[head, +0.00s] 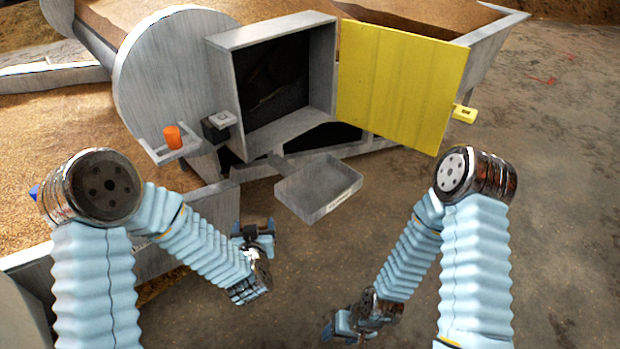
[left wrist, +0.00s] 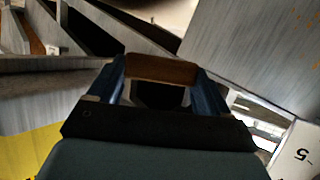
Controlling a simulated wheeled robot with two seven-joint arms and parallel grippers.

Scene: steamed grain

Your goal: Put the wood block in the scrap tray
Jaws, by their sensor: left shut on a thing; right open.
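A brown wood block (left wrist: 160,69) sits crosswise between the two blue fingertips of my left gripper (left wrist: 162,82) in the left wrist view. The gripper is shut on it. In the head view my left gripper (head: 254,229) is low, in front and to the left of the grey open-topped tray (head: 322,210), apart from it. I cannot make out the block there. The tray has a small label on its front, too small to read, and looks empty; I take it as the scrap tray. My right gripper (head: 345,327) is open at the bottom, with its fingers hard to see.
A grey box (head: 285,135) stands open behind the tray, its yellow door (head: 400,85) swung right. An orange cylinder (head: 172,137) sits in a small holder (head: 160,156) at the left. Grain fills the bin (head: 60,130) at left.

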